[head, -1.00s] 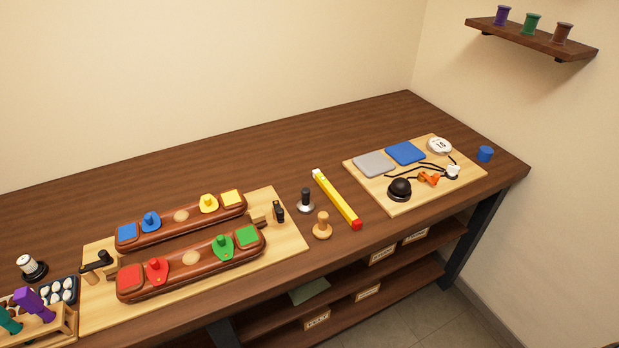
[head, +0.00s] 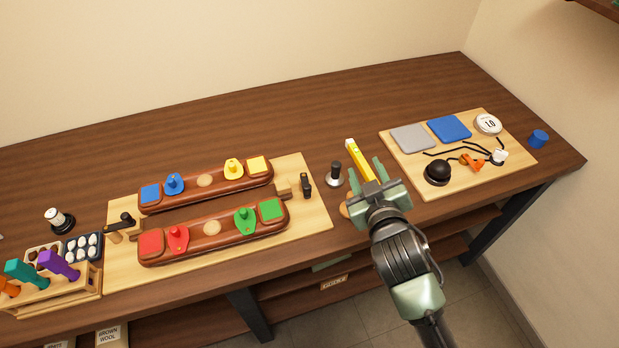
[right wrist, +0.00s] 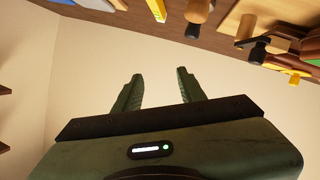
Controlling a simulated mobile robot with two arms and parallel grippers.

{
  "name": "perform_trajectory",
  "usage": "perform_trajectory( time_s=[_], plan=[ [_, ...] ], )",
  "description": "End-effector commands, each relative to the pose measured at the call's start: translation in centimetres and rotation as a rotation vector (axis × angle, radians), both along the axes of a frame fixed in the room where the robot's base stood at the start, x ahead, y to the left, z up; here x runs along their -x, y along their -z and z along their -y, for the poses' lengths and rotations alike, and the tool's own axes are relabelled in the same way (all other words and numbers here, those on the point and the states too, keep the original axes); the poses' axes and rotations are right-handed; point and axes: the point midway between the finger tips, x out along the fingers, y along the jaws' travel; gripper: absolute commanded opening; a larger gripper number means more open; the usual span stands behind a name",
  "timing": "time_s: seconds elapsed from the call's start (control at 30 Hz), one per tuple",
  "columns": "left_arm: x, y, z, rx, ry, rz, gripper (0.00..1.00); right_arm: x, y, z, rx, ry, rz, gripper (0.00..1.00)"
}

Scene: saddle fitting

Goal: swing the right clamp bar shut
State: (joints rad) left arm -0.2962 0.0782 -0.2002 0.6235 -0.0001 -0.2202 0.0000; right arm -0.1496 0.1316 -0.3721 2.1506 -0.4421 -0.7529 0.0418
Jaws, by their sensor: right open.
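The right clamp bar (head: 306,186) is a dark lever with a black knob at the right end of the pale wooden board (head: 318,216). It stands beside a small wooden block (head: 284,188), apart from the two brown saddle pieces. In the right wrist view the clamp's black end (right wrist: 260,48) shows at the top right. My right gripper (head: 367,168) is open and empty, to the right of the clamp, over the yellow bar's near part. Its two green fingers also show in the right wrist view (right wrist: 158,85), with nothing between them. My left gripper is out of view.
A black-handled stamp (head: 335,174) stands between the clamp and my right gripper. A wooden knob (head: 345,209) is partly hidden by the gripper. The yellow bar (head: 357,155) lies behind it. The left clamp (head: 121,224) is at the board's other end. The back of the table is clear.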

Motion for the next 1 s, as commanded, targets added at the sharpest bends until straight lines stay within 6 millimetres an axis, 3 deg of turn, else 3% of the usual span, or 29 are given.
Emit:
perform_trajectory(
  time_s=[0.1, 0.17, 0.23, 0.33, 0.43, 0.5, 0.57, 0.67, 0.77, 0.8, 0.9, 0.93, 1.0],
  plan=[
    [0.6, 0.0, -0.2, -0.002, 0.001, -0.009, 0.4, -3.0, -6.3, -3.9, 0.072, -0.107, 0.246, 0.4],
    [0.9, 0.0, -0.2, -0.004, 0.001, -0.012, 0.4, -3.9, -10.0, -6.6, 0.119, -0.181, 0.394, 0.4],
    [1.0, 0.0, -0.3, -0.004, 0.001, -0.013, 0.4, -4.1, -14.6, -10.7, 0.192, -0.293, 0.591, 0.4],
    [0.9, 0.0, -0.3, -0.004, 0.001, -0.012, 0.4, -2.1, -20.2, -17.8, 0.329, -0.506, 0.889, 0.4],
    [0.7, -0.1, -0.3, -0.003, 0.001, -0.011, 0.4, 1.8, -22.7, -24.6, 0.493, -0.757, 1.159, 0.4],
    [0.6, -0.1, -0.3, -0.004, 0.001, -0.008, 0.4, 4.8, -22.3, -28.6, 0.626, -0.954, 1.316, 0.4],
    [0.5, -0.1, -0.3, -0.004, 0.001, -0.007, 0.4, 7.1, -20.6, -31.3, 0.755, -1.137, 1.428, 0.4],
    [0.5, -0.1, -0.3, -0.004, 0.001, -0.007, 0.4, 9.7, -15.6, -33.4, 0.996, -1.47, 1.541, 0.4],
    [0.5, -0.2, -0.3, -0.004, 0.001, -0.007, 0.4, 9.8, -9.6, -32.2, 1.272, -1.827, 1.538, 0.4],
    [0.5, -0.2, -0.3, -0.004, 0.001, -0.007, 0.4, 9.1, -7.4, -30.8, 1.388, -1.971, 1.496, 0.4],
    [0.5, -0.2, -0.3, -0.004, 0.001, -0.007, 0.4, 6.1, -3.5, -25.7, 1.657, -2.295, 1.291, 0.4],
    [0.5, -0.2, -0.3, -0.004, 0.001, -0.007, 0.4, 5.0, -2.8, -24.0, -1.688, 2.323, -1.182, 0.4],
    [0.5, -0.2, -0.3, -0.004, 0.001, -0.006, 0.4, 2.8, -2.2, -20.1, -1.684, 2.286, -0.91, 0.4]
  ],
)
